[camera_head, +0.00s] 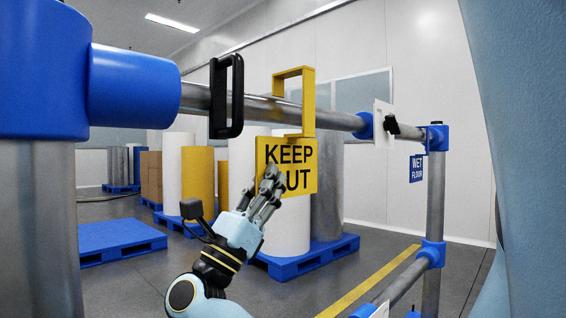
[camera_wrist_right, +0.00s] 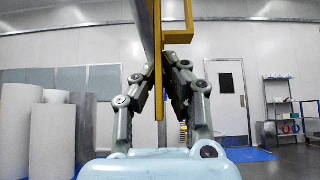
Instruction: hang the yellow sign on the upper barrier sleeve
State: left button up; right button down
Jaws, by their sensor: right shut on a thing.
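The yellow KEEP OUT sign (camera_head: 305,158) hangs upright below the grey upper barrier sleeve (camera_head: 258,106) in the head view. Its square yellow hook (camera_head: 309,100) rises above the sleeve, with its upright in front of it. The hook's short tip comes down at the sleeve's top edge; I cannot tell whether it rests there or sits behind. My right gripper (camera_head: 266,192) is shut on the sign's lower left part. In the right wrist view, the fingers (camera_wrist_right: 160,92) close on both faces of the sign (camera_wrist_right: 158,75), seen edge-on. My left gripper is out of view.
A black loop (camera_head: 226,97) is on the sleeve left of the sign. A white plate with a black clip (camera_head: 383,122) is to the right. A blue WET FLOOR sign (camera_head: 416,168) hangs near the right post (camera_head: 435,200). Rolls on blue pallets (camera_head: 305,262) stand behind.

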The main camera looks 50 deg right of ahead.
jog(key=s+p, duration=0.1)
jog(key=s, duration=0.6)
jog(key=shift+s+a, duration=0.2)
jog(key=shift+a, duration=0.2)
dwell(0.4)
